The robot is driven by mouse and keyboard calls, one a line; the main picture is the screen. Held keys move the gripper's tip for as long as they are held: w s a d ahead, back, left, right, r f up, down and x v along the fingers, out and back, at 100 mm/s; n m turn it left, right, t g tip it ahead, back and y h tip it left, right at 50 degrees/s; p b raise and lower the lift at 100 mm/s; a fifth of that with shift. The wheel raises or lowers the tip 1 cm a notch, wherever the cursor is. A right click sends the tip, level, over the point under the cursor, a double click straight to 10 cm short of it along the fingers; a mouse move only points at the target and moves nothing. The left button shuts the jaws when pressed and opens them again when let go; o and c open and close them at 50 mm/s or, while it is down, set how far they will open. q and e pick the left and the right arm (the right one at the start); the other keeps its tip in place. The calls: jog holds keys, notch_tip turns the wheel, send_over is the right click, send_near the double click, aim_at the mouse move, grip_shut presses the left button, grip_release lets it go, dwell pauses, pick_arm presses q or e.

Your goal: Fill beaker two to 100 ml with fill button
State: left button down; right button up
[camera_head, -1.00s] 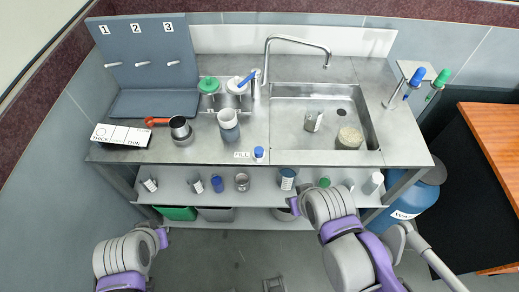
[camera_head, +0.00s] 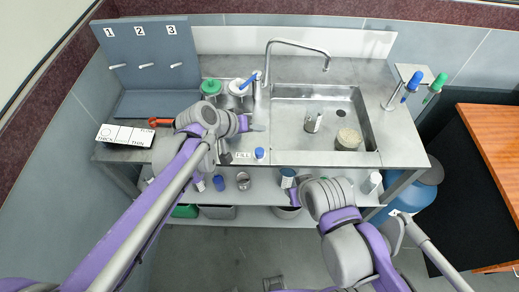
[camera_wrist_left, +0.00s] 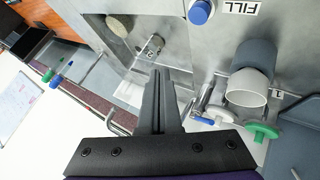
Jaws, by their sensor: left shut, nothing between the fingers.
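A small grey beaker (camera_head: 313,123) stands in the sink. In the left wrist view this beaker (camera_wrist_left: 150,48) seems to bear a 2. The blue fill button (camera_head: 259,153) sits at the counter's front edge beside the FILL label (camera_head: 242,155). The button also shows at the top of the left wrist view (camera_wrist_left: 201,12). My left gripper (camera_head: 258,128) is shut and empty, above the counter behind the button and left of the sink. Its fingers (camera_wrist_left: 158,98) show together in the left wrist view. My right gripper's fingers do not show clearly; its arm is at the counter's front right.
A tall faucet (camera_head: 298,42) arches over the sink (camera_head: 290,150). A grey container with a white rim (camera_wrist_left: 250,72) stands near my left gripper. The numbered rack (camera_head: 150,65) is at back left.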

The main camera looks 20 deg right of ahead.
aim_at(257, 154)
pick_arm(q)
jog(key=shift+f, duration=0.1)
